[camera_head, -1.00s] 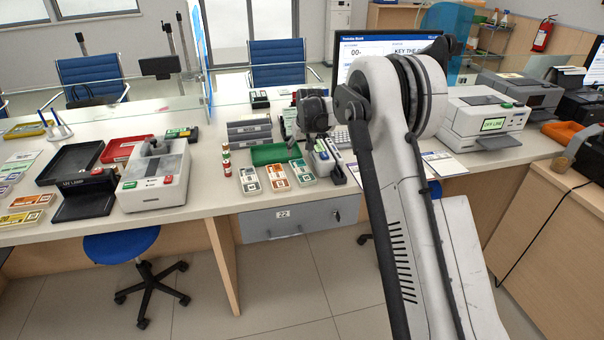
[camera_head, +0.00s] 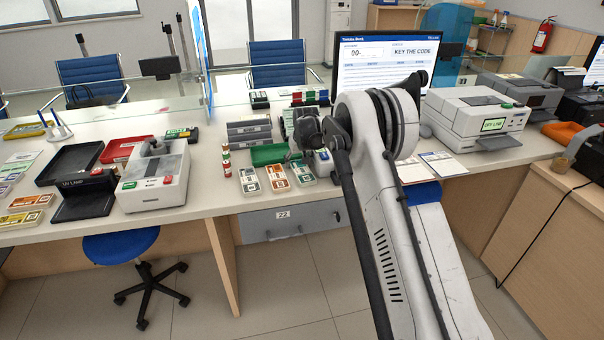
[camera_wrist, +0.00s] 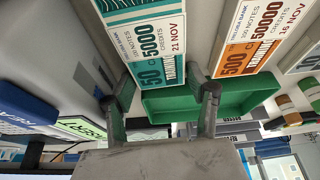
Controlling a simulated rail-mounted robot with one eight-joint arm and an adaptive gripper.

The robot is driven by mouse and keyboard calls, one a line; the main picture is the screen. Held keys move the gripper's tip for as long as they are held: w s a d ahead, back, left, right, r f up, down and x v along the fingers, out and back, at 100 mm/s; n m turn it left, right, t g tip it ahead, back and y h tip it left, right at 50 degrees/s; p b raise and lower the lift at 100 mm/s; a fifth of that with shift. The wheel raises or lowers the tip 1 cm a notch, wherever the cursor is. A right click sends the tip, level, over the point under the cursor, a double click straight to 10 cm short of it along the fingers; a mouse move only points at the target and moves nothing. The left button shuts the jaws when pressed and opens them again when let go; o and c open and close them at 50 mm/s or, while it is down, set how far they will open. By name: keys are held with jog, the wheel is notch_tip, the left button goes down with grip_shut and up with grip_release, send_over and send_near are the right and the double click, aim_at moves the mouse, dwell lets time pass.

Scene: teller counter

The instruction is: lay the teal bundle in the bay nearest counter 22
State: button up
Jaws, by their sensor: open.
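The teal bundle (camera_head: 302,173) lies on the counter, the rightmost of three bundles in a row in the head view. In the wrist view the teal bundle (camera_wrist: 148,35) shows its "50", "5000" and "21 NOV" print. My gripper (camera_wrist: 162,92) is open, with its fingers apart on either side of the bundle's near end; I cannot tell whether they touch it. In the head view my gripper is mostly hidden by my arm's dark wrist. A "22" plate (camera_head: 283,214) is on the grey drawer front below the bundles. I cannot make out the bays clearly.
A device with a lit green display (camera_wrist: 82,128) stands close to my gripper. A monitor (camera_head: 388,60) stands behind my arm.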

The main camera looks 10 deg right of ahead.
jog(key=shift+f, duration=0.1)
dwell(0.3)
jog(key=c, duration=1)
jog(key=shift+o, duration=0.2)
